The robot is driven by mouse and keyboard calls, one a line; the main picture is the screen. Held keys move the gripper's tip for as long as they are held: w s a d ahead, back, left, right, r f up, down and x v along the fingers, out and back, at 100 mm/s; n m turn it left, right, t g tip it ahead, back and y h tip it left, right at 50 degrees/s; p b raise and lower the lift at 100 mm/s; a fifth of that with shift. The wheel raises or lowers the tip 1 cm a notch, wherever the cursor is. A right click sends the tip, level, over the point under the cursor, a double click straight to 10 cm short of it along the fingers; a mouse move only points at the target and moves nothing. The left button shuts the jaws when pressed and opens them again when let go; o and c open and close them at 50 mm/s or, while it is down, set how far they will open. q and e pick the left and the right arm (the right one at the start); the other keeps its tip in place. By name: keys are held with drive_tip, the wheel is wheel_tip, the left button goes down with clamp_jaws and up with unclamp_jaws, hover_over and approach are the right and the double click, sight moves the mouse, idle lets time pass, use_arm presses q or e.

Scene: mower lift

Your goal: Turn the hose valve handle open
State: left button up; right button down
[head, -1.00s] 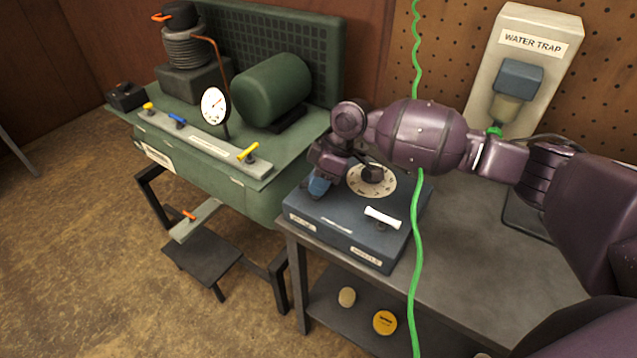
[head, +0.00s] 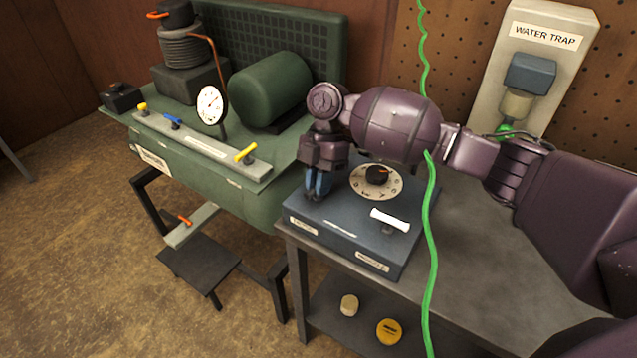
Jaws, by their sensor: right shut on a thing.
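A blue-grey box (head: 335,218) stands on the workbench, with a round dial, a white lever (head: 389,219) at its right and small labels on its front. My right gripper (head: 318,190) points down at the box's left end, above the left label (head: 304,226). Its blue-tipped fingers are shut on what seems to be the hose valve handle, which they hide. How far that handle is turned cannot be seen. The dial's black knob (head: 378,175) is clear of the gripper. My left gripper is not in view.
A green compressor bench (head: 200,165) with a gauge (head: 212,104) and coloured levers stands close at left. A green hose (head: 430,270) hangs in front of the grey workbench (head: 470,240). A water trap (head: 530,75) is on the pegboard.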

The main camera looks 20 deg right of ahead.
drive_tip(key=shift+n+h, duration=0.3)
drive_tip(key=shift+n, duration=0.5)
drive_tip(key=shift+g, duration=0.3)
drive_tip(key=c, duration=1.1)
unclamp_jaws()
drive_tip(key=shift+v, duration=5.4)
